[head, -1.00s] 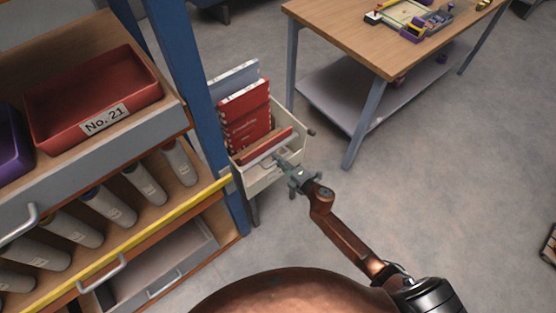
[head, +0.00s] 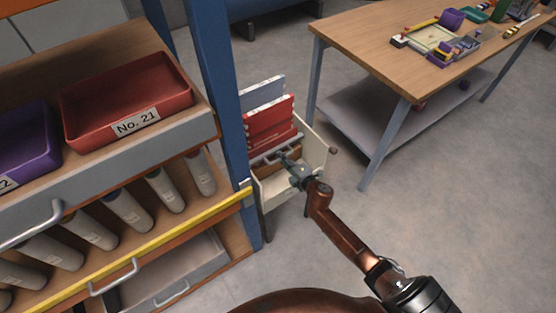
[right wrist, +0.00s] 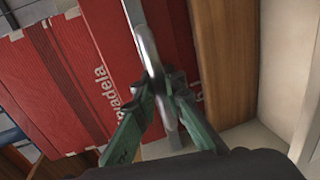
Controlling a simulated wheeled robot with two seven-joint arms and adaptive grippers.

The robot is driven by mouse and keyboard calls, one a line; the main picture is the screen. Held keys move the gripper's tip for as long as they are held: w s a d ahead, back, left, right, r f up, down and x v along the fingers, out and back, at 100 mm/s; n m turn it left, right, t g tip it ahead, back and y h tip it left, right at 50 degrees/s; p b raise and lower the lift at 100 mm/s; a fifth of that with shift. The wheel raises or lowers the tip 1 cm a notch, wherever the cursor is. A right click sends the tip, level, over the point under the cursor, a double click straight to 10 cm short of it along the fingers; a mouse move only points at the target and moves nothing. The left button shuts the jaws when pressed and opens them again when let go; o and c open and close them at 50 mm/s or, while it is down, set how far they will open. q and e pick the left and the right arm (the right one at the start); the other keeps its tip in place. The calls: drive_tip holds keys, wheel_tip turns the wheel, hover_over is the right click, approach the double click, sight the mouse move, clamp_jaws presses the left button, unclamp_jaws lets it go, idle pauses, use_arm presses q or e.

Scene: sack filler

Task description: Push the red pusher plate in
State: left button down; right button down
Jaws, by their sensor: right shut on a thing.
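The red pusher plate (head: 278,142) stands across the cream box (head: 284,187), close in front of an upright red printed pack (head: 270,118). A grey bar handle (head: 270,156) sits on its near side. My right gripper (head: 285,160) reaches over the box's near wall and is shut on the handle. In the right wrist view the green fingers (right wrist: 165,95) close around the grey bar (right wrist: 146,45), with red printed surfaces behind it. I cannot tell there where plate and pack part. My left gripper is not in view.
A blue post (head: 222,100) and shelf unit with a red bin (head: 125,95) stand close on the left. A wooden table (head: 375,60) with small items stands at the back right. The floor (head: 440,220) right of the box is clear.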

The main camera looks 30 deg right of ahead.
drive_tip(key=c, duration=2.1)
unclamp_jaws()
drive_tip(key=shift+w, duration=0.25)
drive_tip(key=shift+o, duration=0.6)
drive_tip(key=shift+s, duration=0.1)
drive_tip(key=v, duration=1.2)
